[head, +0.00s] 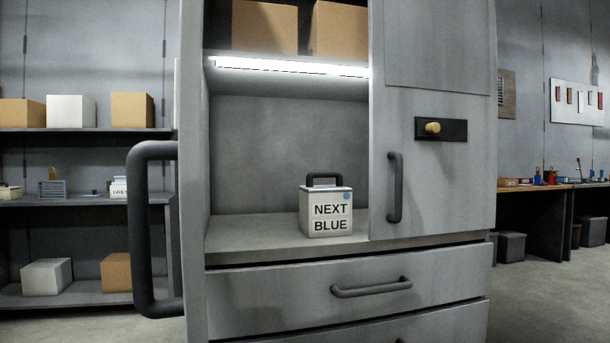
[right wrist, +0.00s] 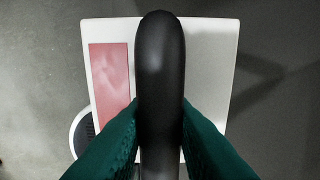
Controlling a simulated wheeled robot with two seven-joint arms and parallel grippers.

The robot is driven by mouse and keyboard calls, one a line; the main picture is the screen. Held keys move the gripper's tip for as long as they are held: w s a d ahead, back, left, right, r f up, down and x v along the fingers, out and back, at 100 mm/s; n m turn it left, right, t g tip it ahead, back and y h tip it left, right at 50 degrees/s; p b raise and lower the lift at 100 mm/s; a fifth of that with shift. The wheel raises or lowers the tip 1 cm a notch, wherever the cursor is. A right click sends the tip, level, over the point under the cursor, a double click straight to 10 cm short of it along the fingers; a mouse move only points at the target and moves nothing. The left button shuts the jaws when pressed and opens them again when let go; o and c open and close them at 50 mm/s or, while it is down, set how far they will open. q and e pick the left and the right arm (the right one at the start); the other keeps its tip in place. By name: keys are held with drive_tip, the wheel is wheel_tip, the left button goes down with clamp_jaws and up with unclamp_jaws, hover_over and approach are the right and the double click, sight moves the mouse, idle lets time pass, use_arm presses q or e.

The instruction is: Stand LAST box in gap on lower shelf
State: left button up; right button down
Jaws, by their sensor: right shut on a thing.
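In the right wrist view my right gripper (right wrist: 160,118), with green fingers, is shut on the thick black handle of a pale box (right wrist: 212,60). A red patch (right wrist: 108,78) lies on the left of the box's top. No lettering shows there, so I cannot tell if it reads LAST. In the head view a pale box marked NEXT BLUE (head: 327,223), with a black handle and a blue dot, stands upright on the cabinet's lower shelf (head: 245,237). Bare shelf lies to its left, and the closed door is at its right. My left gripper is in neither view.
A grey door (head: 432,130) with a bar handle covers the cabinet's right side. A large dark handle (head: 145,230) stands out at the left. Drawers (head: 270,300) are below. Cardboard boxes (head: 265,27) sit above. Side shelves (head: 80,200) and a bench stand farther back.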

drive_tip(key=shift+w+r, duration=0.1)
drive_tip(key=w, duration=0.2)
drive_tip(key=w+r, duration=0.1)
drive_tip(key=w, duration=0.1)
drive_tip(key=w+r, duration=0.1)
drive_tip(key=shift+w, duration=0.4)
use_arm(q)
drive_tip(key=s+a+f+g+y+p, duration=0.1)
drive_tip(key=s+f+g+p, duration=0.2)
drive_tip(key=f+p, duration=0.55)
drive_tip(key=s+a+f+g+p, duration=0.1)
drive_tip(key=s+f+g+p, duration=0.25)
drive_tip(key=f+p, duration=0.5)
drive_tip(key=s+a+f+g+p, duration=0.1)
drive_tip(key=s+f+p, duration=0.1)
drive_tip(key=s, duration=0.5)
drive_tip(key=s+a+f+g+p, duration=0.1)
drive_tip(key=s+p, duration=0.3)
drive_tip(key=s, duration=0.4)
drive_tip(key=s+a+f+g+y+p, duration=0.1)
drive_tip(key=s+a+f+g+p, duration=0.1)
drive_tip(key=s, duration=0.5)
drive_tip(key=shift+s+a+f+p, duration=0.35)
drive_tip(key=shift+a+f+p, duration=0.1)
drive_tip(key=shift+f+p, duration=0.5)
use_arm(e)
drive_tip(key=s+r, duration=0.3)
drive_tip(key=r, duration=0.9)
drive_tip(key=s+r, duration=0.3)
drive_tip(key=r, duration=1)
